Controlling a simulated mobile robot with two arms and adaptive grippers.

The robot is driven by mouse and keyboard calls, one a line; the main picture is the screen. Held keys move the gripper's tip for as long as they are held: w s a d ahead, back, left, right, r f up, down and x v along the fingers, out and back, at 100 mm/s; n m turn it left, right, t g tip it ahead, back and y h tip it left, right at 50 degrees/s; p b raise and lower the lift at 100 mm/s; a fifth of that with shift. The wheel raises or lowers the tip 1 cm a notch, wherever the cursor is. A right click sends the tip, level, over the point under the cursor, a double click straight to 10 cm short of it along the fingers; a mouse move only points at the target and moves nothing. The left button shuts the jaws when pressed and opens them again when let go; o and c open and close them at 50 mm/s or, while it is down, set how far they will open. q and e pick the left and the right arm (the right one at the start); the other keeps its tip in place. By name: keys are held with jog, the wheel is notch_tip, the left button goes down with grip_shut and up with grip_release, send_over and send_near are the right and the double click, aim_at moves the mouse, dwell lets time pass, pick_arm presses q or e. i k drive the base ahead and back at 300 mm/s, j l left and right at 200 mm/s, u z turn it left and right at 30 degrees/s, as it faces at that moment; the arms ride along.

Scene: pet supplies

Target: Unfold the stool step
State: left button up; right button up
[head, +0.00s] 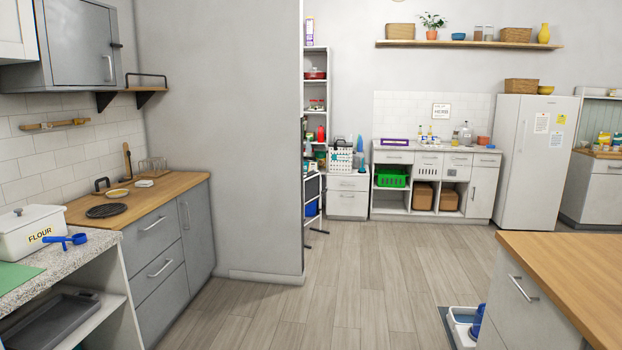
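No stool step can be made out for certain in the head view. A narrow white-framed item with dark panels and dark feet (312,208) stands upright beyond the end of the grey partition wall. The wall hides part of it, and I cannot tell whether it is a folded stool. Neither of my grippers is in view.
The grey partition wall (225,140) juts out on the left beside a wood-topped counter (180,184). A wood-topped island (570,260) fills the lower right, with a pet bowl station (462,325) on the floor beside it. The wooden floor (350,275) between them is clear.

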aim_at(312, 185)
jog(key=i+z, duration=0.3)
jog(key=i, duration=3.4)
jog(key=i+z, duration=0.1)
jog(key=i, duration=0.7)
jog(key=i+z, duration=0.1)
jog(key=i, duration=0.7)
jog(key=i+j+z, duration=0.1)
jog(key=i, duration=0.7)
